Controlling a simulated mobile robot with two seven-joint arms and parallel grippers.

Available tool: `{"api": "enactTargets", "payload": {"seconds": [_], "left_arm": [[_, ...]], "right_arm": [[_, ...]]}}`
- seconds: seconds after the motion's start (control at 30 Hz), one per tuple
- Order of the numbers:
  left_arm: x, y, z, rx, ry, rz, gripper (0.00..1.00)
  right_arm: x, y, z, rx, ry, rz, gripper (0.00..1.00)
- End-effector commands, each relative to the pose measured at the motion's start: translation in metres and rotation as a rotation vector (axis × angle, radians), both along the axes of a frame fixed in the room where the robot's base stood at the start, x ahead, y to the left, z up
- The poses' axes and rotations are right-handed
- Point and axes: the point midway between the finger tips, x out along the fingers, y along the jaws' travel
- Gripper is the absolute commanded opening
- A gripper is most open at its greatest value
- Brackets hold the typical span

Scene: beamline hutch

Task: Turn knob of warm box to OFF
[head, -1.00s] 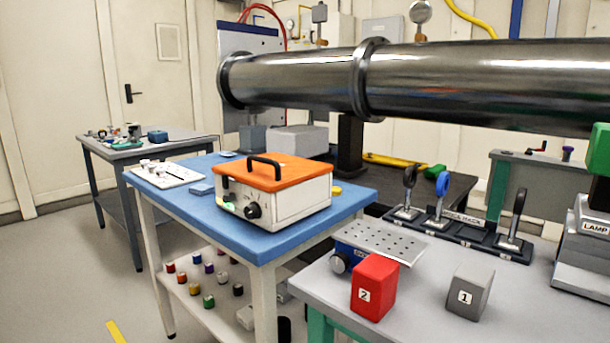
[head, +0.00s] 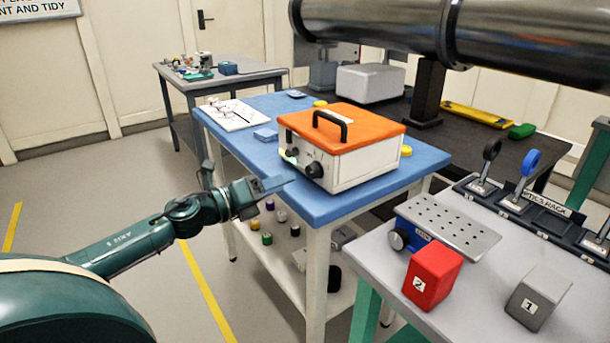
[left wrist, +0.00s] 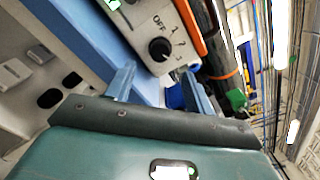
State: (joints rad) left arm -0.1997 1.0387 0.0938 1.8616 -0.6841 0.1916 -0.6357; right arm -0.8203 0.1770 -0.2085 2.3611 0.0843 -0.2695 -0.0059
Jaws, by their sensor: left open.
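The warm box (head: 366,165) is white with an orange lid and a black handle. It stands on the blue-topped table. Its black round knob (head: 314,170) is on the front face; it also shows in the left wrist view (left wrist: 159,49), with OFF and several numbers printed around it. I cannot tell surely where its pointer stands. My left gripper (head: 276,183) is open and empty, in front of the box near the knob and apart from it. In the left wrist view its two fingers (left wrist: 160,82) stand either side of the knob's line. My right gripper is not in view.
The blue table (head: 330,210) also holds a white tray (head: 233,114) and small blue and yellow items. A grey table at the right carries a red block (head: 432,277), a grey block (head: 537,299) and a perforated plate (head: 447,226). The large metal pipe (head: 380,28) runs above.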

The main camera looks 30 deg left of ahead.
Motion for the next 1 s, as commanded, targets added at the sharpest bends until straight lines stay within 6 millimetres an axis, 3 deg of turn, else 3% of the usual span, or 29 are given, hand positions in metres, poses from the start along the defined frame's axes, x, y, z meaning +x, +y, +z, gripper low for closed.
{"api": "enactTargets", "payload": {"seconds": [0.5,1.0], "left_arm": [[0.054,-0.022,0.002,-0.003,-0.002,0.001,0.53],[0.064,-0.027,0.0,-0.001,0.002,0.0,0.53]], "right_arm": [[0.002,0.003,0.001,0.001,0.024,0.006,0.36],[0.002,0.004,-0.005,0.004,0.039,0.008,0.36]]}}
